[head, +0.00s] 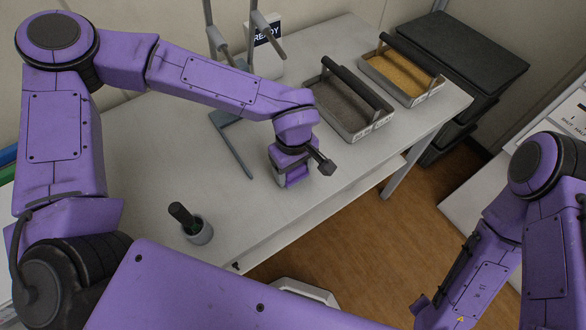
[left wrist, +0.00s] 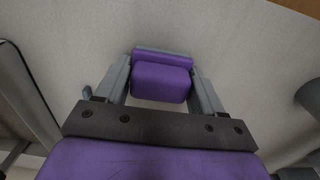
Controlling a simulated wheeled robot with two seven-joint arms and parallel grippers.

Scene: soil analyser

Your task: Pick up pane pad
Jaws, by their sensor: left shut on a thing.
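My left gripper (head: 290,178) is low over the front part of the white table, and its fingers are largely hidden by the wrist in the head view. In the left wrist view, the two grey fingers of this gripper (left wrist: 160,88) are shut on a purple block with rounded edges, which I take to be the pane pad (left wrist: 161,80). The pad sits between the fingers, close to the table top. I cannot tell whether it touches the table. My right arm shows at the right, but its gripper is out of view.
A grey cup (head: 198,232) with a dark-handled tool stands at the table's front left. A grey metal stand (head: 232,145) is behind my left arm. Two handled trays of dark (head: 372,130) and yellow grains (head: 428,98) stand at the right. Black crates (head: 462,48) are beyond.

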